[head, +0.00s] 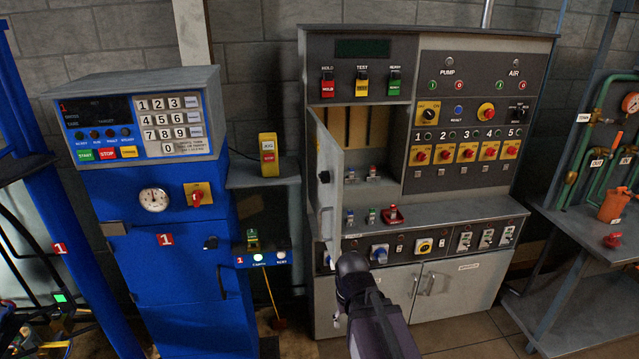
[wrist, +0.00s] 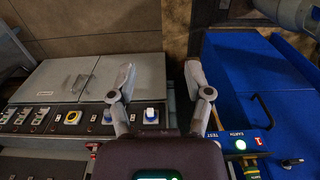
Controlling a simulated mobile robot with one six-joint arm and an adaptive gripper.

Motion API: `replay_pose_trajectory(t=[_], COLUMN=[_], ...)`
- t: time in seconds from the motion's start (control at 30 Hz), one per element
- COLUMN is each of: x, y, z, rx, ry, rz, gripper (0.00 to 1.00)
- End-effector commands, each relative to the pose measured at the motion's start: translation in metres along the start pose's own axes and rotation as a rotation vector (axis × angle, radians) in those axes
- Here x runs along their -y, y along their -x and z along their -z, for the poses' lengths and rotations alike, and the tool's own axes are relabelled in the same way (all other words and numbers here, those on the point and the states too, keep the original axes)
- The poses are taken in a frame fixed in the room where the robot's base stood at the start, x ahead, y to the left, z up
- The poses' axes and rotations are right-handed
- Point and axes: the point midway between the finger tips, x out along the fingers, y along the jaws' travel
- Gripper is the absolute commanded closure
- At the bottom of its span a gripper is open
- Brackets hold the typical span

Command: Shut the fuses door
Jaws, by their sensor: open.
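The fuses door (head: 329,165) is a grey panel on the left side of the recess in the grey control cabinet. It stands open, swung outward, with a black knob (head: 323,177) on its face. Behind it the recess (head: 370,130) shows a yellowish back and small fuses at the bottom. I do not make out the door in the wrist view. My gripper (wrist: 158,75) is open and empty in the wrist view, its two fingers spread over the gap between the grey cabinet and the blue machine. In the head view my arm is in front of the cabinet's lower panel, below the door.
A ledge with a red item (head: 391,214) and small fuses lies below the recess. A switch panel (head: 440,243) and lower cupboard doors (head: 460,290) are under it. The blue machine (head: 160,260) stands left, with a small shelf (head: 262,175) between. A pipe bench (head: 600,240) stands right.

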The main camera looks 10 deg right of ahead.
Motion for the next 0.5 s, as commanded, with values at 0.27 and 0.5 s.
replay_pose_trajectory(t=[0.27, 0.5], x=[0.003, 0.015], y=[0.015, 0.051], z=[0.025, 0.081], rx=[0.017, 0.083], ry=[0.132, 0.473], rz=[-0.059, -0.207], gripper=[1.0, 1.0])
